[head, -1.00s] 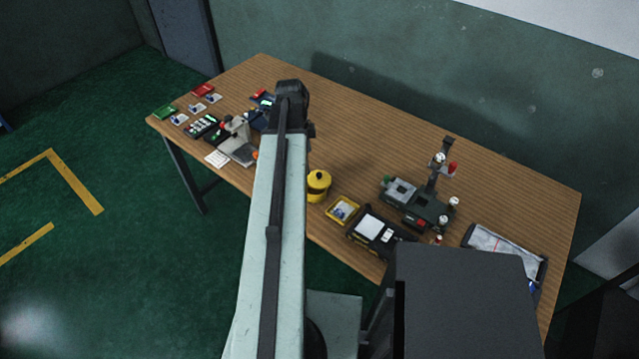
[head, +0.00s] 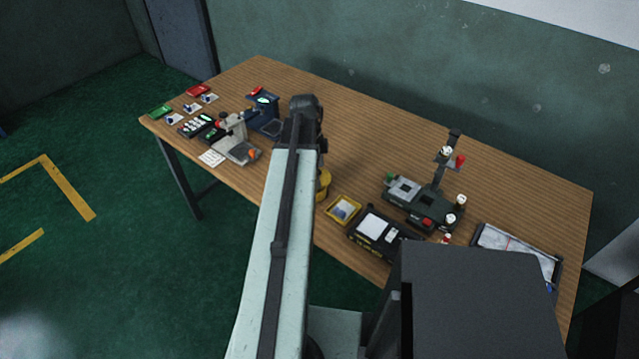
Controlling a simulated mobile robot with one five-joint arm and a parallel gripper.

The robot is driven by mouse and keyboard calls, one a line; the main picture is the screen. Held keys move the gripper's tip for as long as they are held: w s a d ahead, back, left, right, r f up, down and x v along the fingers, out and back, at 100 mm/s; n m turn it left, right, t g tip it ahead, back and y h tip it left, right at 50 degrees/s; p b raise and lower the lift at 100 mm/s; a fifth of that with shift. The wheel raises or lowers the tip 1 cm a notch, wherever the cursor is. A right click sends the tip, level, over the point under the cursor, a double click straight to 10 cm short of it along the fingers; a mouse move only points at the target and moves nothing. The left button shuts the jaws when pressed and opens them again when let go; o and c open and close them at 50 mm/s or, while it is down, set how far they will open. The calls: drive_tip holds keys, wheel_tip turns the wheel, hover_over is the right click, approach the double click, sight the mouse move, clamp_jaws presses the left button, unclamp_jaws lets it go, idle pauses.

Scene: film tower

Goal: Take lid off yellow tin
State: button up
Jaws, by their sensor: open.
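The yellow tin (head: 324,184) stands on the wooden table near its front edge. My arm covers most of it, and only its right side shows. Its lid is hidden behind my arm in this view. My arm reaches up over the table from the bottom of the picture, and its dark end is to the upper left of the tin. The fingers of my gripper cannot be made out; they are hidden behind the arm's end.
Right of the tin are a yellow tray (head: 332,212), a black case (head: 366,246) and a dark device with a post (head: 424,212). A clear-topped tray (head: 518,243) lies far right. Left are a grey stand (head: 243,152) and small cards. The table's back middle (head: 375,135) is bare.

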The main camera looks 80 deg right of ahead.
drive_tip(key=c, duration=1.6)
